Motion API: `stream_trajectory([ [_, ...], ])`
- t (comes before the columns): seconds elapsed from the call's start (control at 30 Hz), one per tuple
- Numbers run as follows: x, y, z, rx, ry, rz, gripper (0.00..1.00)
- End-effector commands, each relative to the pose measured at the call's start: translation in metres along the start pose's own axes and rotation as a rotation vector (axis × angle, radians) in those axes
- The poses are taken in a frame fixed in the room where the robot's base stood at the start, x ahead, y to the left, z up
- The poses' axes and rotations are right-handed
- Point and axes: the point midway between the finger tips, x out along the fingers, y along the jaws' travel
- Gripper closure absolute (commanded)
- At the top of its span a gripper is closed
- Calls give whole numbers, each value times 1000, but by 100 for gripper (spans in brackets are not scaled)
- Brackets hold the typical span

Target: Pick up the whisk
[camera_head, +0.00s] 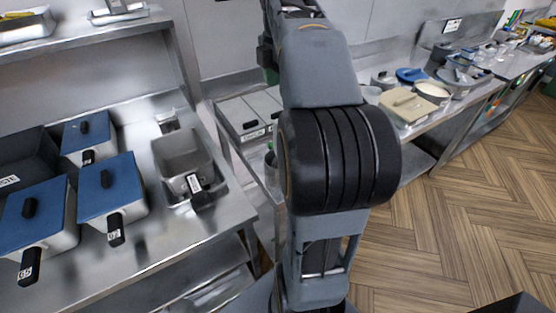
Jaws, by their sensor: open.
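I cannot make out a whisk anywhere in the head camera view. My arm runs down the middle of the picture and hides part of the counters behind it. My gripper is not visible; only arm links show.
A steel counter (165,240) at left holds blue-lidded pans (112,188) and an open steel fryer basket (180,155). A shelf (85,38) hangs above. A long counter at right carries a beige-lidded container (408,104) and a pot (433,90). The wooden floor (455,225) at right is clear.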

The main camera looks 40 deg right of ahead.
Motion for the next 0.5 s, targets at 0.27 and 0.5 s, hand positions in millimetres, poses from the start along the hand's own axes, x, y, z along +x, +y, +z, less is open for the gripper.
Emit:
stream_trajectory([
  [0.27, 47, -1, 2, -28, 4, -9, 42],
  [0.5, 75, -1, 1, -28, 3, -7, 42],
])
